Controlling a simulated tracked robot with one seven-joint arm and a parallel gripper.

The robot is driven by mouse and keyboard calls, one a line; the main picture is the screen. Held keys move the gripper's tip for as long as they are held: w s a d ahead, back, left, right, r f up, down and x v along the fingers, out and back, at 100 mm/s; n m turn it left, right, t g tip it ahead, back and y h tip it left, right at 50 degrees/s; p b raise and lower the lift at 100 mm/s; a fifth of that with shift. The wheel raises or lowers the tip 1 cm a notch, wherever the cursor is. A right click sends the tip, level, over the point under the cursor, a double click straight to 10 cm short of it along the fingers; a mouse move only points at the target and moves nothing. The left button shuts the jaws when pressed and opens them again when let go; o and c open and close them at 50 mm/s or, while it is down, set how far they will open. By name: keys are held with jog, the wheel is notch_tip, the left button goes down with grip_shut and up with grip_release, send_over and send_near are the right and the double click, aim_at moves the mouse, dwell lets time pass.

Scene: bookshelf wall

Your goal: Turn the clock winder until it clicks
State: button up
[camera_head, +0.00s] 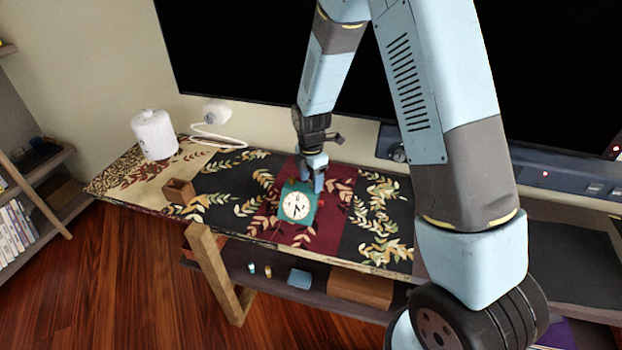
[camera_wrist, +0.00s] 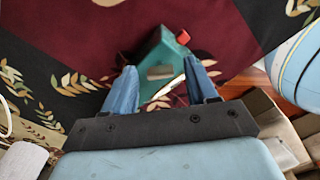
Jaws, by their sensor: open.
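The teal clock (camera_head: 297,206) with a white dial stands on the patterned runner, its face toward the head camera. In the wrist view its teal body (camera_wrist: 158,50) shows from above, between and beyond my fingers. A small red block, which looks like the winder (camera_wrist: 183,37), sticks out at its upper right side in that view. My gripper (camera_head: 314,182) is above and behind the clock, pointing down. In the wrist view its two blue fingers (camera_wrist: 160,66) are apart, one on each side of the clock. The red block lies beyond the right fingertip, not between the fingers. Contact cannot be told.
The runner covers a long table (camera_head: 375,262) against the wall. A white canister (camera_head: 155,134), a white device with a cable (camera_head: 216,112) and a small brown wooden box (camera_head: 179,191) stand left of the clock. A large black screen (camera_head: 240,55) is behind. Runner beside the clock is clear.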

jog(key=shift+c, duration=0.2)
jog(key=c, duration=1)
jog(key=shift+m, duration=0.4)
